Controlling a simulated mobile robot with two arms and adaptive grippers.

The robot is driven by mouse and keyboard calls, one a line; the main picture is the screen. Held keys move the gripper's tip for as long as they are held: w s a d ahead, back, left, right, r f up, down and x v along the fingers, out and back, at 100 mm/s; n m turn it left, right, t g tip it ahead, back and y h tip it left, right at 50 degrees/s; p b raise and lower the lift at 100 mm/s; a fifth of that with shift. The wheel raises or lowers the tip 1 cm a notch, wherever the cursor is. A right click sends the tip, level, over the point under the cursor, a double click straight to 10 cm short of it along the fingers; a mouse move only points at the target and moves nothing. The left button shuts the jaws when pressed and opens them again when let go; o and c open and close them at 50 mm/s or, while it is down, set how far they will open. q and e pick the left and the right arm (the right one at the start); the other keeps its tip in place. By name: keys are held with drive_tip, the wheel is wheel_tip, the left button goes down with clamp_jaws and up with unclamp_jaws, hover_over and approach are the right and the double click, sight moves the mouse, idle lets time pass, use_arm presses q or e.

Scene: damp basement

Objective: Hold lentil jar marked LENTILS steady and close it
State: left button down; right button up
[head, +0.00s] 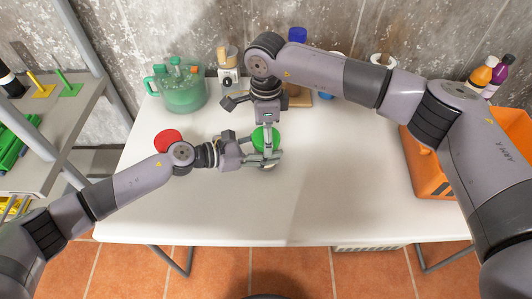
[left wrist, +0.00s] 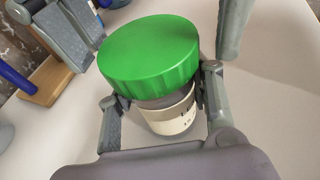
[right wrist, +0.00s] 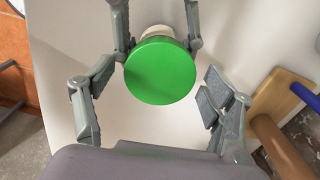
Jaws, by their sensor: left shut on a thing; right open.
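The jar (left wrist: 168,118) has a cream label whose lettering I cannot read fully. A green lid (left wrist: 150,58) covers its top; I cannot tell whether it is screwed down. My left gripper (left wrist: 163,112) is shut on the jar body below the lid, coming from the left in the head view (head: 266,160). My right gripper (right wrist: 155,108) is open above the jar, pointing down. In the right wrist view the green lid (right wrist: 160,70) lies between and slightly beyond its fingers, with visible gaps. In the head view the green lid (head: 258,138) is partly hidden by the right fingers.
A red round lid (head: 167,139) lies at the left on the white table (head: 330,215). A green teapot-like vessel (head: 180,92) and a small grinder-like item (head: 227,65) stand at the back. An orange crate (head: 425,165) is at the right. The table's front is clear.

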drive_tip(key=shift+r, duration=2.3)
drive_tip(key=shift+c, duration=0.3)
wheel_tip(320, 180, up, 4)
drive_tip(key=shift+f+m, duration=0.25)
drive_tip(key=shift+m, duration=0.25)
drive_tip(key=shift+f, duration=4.05)
drive_tip(key=shift+c, duration=0.3)
